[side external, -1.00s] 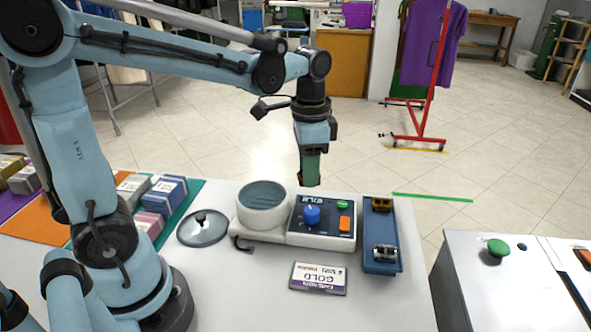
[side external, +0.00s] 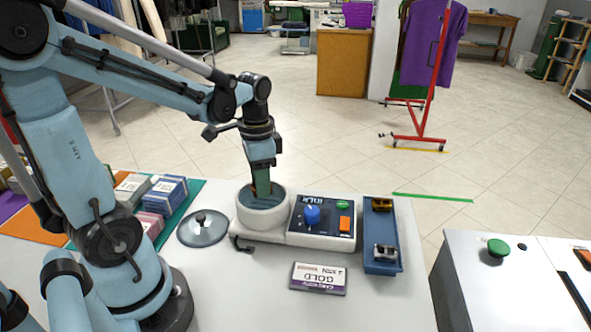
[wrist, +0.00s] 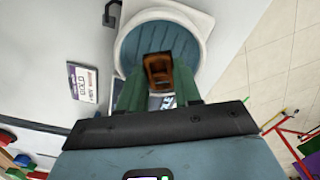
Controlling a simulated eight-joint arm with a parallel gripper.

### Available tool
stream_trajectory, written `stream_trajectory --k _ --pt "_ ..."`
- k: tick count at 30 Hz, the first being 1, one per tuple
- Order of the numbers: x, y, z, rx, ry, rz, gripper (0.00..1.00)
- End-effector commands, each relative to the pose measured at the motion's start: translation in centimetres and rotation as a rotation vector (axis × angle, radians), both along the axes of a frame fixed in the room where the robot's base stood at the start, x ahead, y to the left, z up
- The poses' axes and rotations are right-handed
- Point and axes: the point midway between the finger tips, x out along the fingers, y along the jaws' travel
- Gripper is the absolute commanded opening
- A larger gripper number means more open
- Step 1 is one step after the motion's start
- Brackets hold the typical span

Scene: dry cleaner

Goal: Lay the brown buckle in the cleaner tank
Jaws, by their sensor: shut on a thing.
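The brown buckle (wrist: 158,72) is gripped between the green fingers of my gripper (wrist: 158,88) in the wrist view. The cleaner tank (side external: 262,217) is a round white tub with a blue ribbed inside. In the side view my gripper (side external: 263,190) points down with its fingertips at the tank's opening. The buckle is mostly hidden behind the fingers there. In the wrist view the buckle overlaps the tank's blue inside (wrist: 165,30). Whether it touches the tank floor cannot be told.
Farther right, a blue tray (side external: 381,256) holds a gold and a silver buckle. A GOLD card (side external: 318,278) lies in front.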

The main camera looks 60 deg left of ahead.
Motion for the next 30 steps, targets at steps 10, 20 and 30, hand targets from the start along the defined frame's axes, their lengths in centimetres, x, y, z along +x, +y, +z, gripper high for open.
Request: stream_trajectory --k 10,20,30 --pt "0.0 0.0 -3.0 0.0 0.0 0.0 0.03" --pt "0.0 0.0 -4.0 0.0 0.0 0.0 0.03" --pt "0.0 0.0 -4.0 0.0 0.0 0.0 0.03"
